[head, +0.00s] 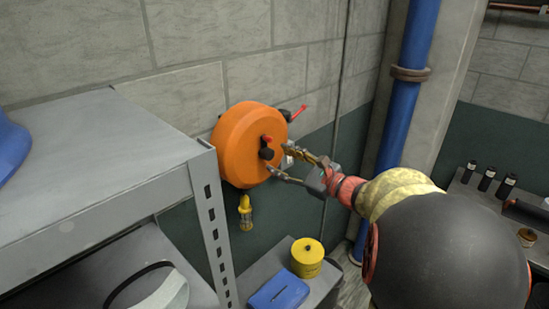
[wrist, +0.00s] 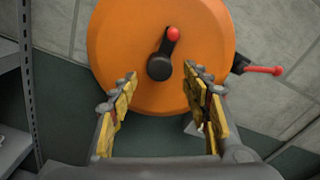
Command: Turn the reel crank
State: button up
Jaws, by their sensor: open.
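The orange reel (head: 238,146) is mounted on the wall and fills the upper middle of the wrist view (wrist: 120,45). Its black crank (wrist: 159,66) sits at the reel's centre, with a short arm that ends in a red knob (wrist: 173,34) pointing up. In the head view the crank (head: 266,153) is partly beside my fingers. My gripper (head: 278,160) is open and faces the reel. In the wrist view its yellow-padded fingers (wrist: 163,75) spread to either side of the crank's hub, with nothing between them. I cannot tell whether a fingertip touches the reel.
A red-tipped black lever (wrist: 262,70) sticks out at the reel's right side. A grey metal shelf (head: 110,160) stands close on the left. Below are a yellow container (head: 307,262) and a blue box (head: 279,291). A blue pipe (head: 405,90) runs up the wall to the right.

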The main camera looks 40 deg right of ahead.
jog(key=s+d, duration=0.1)
jog(key=s, duration=0.7)
jog(key=shift+r, duration=0.2)
